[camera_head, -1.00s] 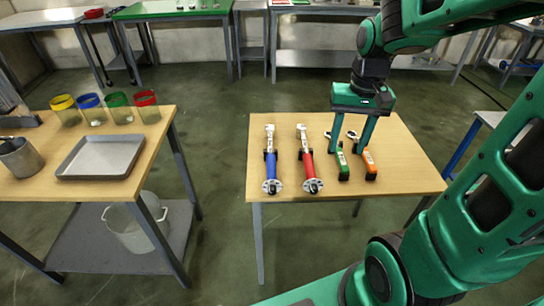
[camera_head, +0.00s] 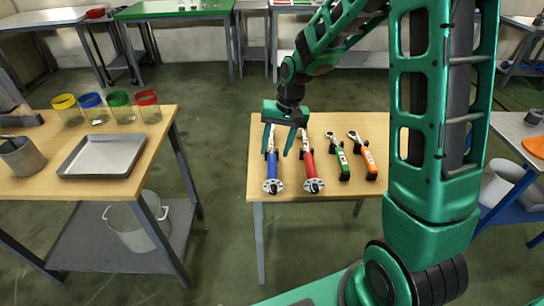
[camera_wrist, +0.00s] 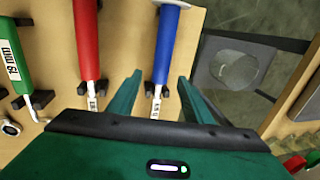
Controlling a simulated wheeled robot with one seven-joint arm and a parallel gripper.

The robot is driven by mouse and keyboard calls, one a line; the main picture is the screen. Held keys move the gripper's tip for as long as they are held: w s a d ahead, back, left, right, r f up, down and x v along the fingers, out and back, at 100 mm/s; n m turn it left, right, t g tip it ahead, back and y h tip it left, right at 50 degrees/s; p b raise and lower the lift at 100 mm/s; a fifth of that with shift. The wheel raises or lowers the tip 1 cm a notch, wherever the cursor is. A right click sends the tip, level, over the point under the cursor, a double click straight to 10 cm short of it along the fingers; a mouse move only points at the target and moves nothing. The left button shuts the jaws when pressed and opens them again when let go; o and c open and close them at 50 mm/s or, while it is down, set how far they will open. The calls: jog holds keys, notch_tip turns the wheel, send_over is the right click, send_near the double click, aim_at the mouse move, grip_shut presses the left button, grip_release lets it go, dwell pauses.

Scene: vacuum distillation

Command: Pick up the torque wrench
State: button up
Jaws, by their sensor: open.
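A blue-handled wrench (camera_head: 272,168) and a red-handled wrench (camera_head: 308,166) lie side by side on small black holders on the wooden table. Which one is the torque wrench is not marked. My gripper (camera_head: 276,153) is open and empty, pointing down over the shaft end of the blue wrench. In the wrist view, the blue wrench (camera_wrist: 166,45) lies between the two fingers (camera_wrist: 160,78) of my gripper, near its handle's lower end. The red wrench (camera_wrist: 87,40) lies outside the fingers, to the left.
A green wrench (camera_head: 341,159) and an orange wrench (camera_head: 368,158) lie to the right on the same table (camera_head: 325,188). At left, another table holds a grey tray (camera_head: 103,155), a metal beaker (camera_head: 21,156) and several coloured-rim cups. A floor gap separates the tables.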

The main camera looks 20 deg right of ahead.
aim_at(273, 158)
jog(key=shift+s+a+f, duration=0.1)
jog(key=shift+a+f, duration=0.1)
jog(key=shift+f, duration=0.75)
jog(key=shift+w+a+f, duration=0.1)
jog(key=shift+a+f, duration=0.1)
jog(key=shift+f, duration=0.75)
jog(key=shift+s+a+f, duration=0.1)
jog(key=shift+a+f, duration=0.1)
jog(key=shift+f, duration=0.75)
